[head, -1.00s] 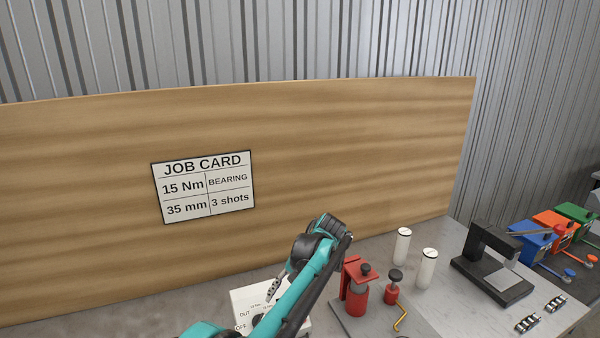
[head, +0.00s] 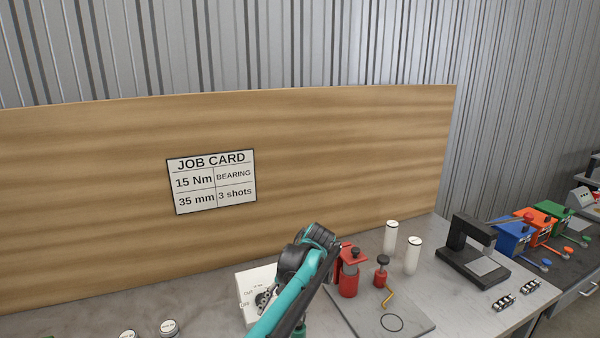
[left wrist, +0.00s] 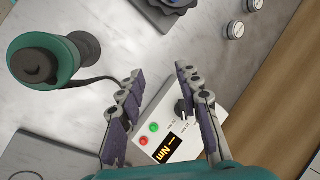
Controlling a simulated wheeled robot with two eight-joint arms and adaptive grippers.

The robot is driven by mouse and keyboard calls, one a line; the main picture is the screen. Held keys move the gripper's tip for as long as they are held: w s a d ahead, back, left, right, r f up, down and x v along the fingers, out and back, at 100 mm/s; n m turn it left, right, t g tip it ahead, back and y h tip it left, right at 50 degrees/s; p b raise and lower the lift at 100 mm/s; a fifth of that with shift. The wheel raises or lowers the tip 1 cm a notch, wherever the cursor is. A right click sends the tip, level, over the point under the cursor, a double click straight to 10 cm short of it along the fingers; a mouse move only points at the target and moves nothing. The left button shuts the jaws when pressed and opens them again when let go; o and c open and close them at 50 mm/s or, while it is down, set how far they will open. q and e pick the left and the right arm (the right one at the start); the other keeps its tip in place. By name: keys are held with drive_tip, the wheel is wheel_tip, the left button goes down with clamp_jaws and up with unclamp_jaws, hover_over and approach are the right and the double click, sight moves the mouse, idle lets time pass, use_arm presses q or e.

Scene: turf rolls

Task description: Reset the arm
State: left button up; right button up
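My left arm, teal and black, rises from the bottom of the head view with its elbow-like joint high. Its gripper (head: 266,298) points down over a white control box (head: 250,285) and is partly hidden by the arm. In the left wrist view the two gripper fingers (left wrist: 160,74) stand apart with nothing between them. The white box (left wrist: 160,117) there shows a green button, a red button, a dark display and a knob, beyond the fingers. I cannot tell whether the fingers touch it. My right gripper is in neither view.
A job card (head: 211,181) hangs on the wooden board (head: 330,150). Right of my arm stand a red fixture (head: 348,272), white cylinders (head: 412,255) and a black press-like stand (head: 470,250). A green tool (left wrist: 45,60) with a cable lies beside the gripper.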

use_arm(q)
drive_tip(key=s+a+t+h+b, duration=0.35)
drive_tip(key=s+a, duration=0.45)
drive_tip(key=s, duration=0.6)
drive_tip(key=s+a+f+n+t+h+b, duration=0.2)
drive_tip(key=s+f+t, duration=0.2)
drive_tip(key=s+f, duration=0.3)
drive_tip(key=s, duration=0.4)
drive_tip(key=shift+s+a+f, duration=0.15)
drive_tip(key=shift+a+f, duration=0.1)
drive_tip(key=shift+a, duration=0.1)
